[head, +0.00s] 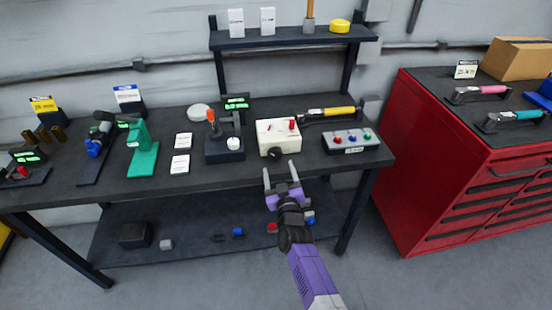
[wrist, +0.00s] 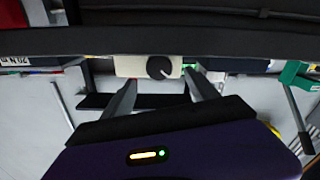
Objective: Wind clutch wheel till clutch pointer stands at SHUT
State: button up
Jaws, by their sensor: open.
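A cream box (head: 270,134) stands near the front edge of the workbench, with a red knob (head: 292,124) on top. A round black wheel (head: 274,153) sits on its front face; it also shows in the wrist view (wrist: 158,67). I take this as the clutch wheel, but its label is not readable. I cannot make out a clutch pointer or a SHUT mark. My gripper (head: 280,170) is open and empty, in front of and below the box, apart from the wheel. In the wrist view the wheel appears between my two fingers (wrist: 160,84).
Right of the box stand a grey panel (head: 351,141) with coloured buttons and a yellow-handled tool (head: 338,112). Left are a joystick unit (head: 224,149) and a green stand (head: 143,158). The bench edge (head: 215,181) lies close to my gripper. A red cabinet (head: 440,170) stands right.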

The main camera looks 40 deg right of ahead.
aim_at(276, 156)
jog(key=shift+b+x, duration=1.55)
jog(key=shift+x, duration=0.65)
jog(key=shift+b+x, duration=0.45)
jog(key=shift+x, duration=0.75)
jog(key=shift+s+d, duration=0.1)
jog(key=c, duration=1.4)
jog(key=shift+o, duration=0.2)
